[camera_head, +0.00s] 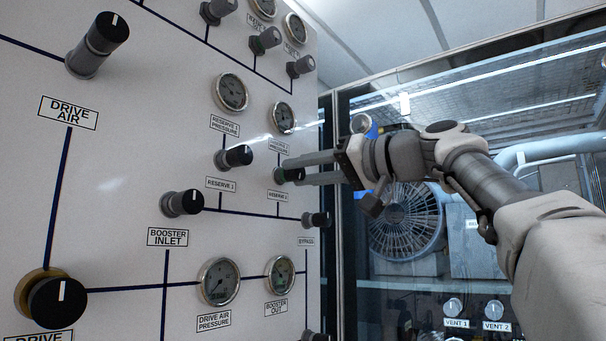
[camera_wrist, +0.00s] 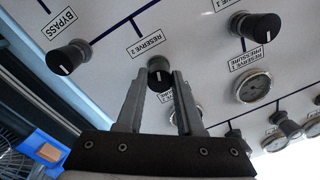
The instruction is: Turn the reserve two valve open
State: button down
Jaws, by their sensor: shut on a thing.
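The reserve 2 valve (camera_wrist: 159,74) is a small black knob with a white pointer line on the white panel. Its label, "RESERVE 2" (camera_wrist: 147,43), is beside it in the wrist view. My gripper (camera_wrist: 161,78) has its two grey fingers on either side of this knob, shut on it. In the head view my gripper (camera_head: 291,170) reaches in from the right to the knob, and its fingers partly hide the knob (camera_head: 283,175). The white line on the knob points towards my gripper's palm in the wrist view.
The reserve 1 knob (camera_head: 234,157) is to the left, and the bypass knob (camera_head: 316,219) is below right. Gauges (camera_head: 283,117) sit above. The booster inlet knob (camera_head: 182,203) is lower left. A glass-fronted bay with a fan (camera_head: 402,215) stands right of the panel.

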jog(key=shift+f, duration=0.15)
jog(key=c, duration=0.6)
grip_release()
jog(key=shift+o, duration=0.2)
jog(key=v, duration=1.7)
jog(key=shift+s, duration=0.2)
